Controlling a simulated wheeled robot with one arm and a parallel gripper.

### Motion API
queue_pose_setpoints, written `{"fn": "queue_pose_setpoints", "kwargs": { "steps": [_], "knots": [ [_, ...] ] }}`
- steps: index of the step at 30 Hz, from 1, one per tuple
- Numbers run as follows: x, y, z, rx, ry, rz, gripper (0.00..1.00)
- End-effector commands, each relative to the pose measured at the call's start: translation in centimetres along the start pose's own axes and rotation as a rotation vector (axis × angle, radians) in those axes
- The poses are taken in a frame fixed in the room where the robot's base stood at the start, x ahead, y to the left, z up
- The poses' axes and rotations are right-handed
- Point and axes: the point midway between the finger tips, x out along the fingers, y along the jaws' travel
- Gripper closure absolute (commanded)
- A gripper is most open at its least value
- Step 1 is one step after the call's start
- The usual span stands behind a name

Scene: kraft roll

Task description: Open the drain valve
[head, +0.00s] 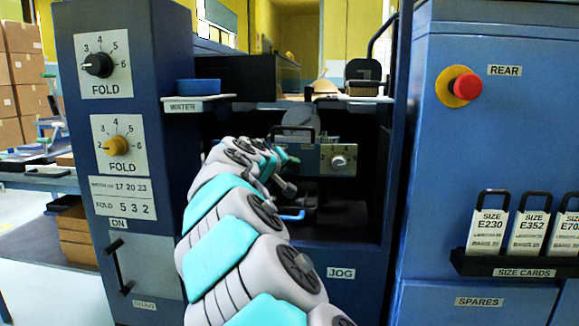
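No part is clearly marked as the drain valve. A black bar handle (118,267) stands upright on a grey panel at the lower left of the machine. A small label (144,305) under it is too blurred to read surely. A small blue handle (292,216) shows low in the dark recess, partly hidden by my arm. My gripper (286,187) is at the far end of my arm, inside the recess, in front of a grey block. It is above the blue handle and well right of the black one. Its fingers are small and partly hidden, so their opening is unclear.
The grey block (325,160) carries a dial. Two FOLD dials (97,66) (115,146) are on the left column. A shelf labelled WATER (198,104) holds a blue tray (198,86). A red button (467,86) and size cards (530,231) are at right.

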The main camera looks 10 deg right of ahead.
Motion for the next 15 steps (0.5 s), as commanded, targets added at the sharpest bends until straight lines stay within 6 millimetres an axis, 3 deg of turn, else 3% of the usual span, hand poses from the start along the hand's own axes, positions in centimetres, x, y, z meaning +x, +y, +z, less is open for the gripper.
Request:
{"fn": "queue_pose_setpoints", "kwargs": {
  "steps": [5, 15],
  "knots": [
    [-0.01, 0.01, 0.0, 0.0, 0.0, 0.0, 1.0],
    [-0.01, 0.01, 0.0, 0.001, 0.0, 0.0, 1.0]
  ]
}}
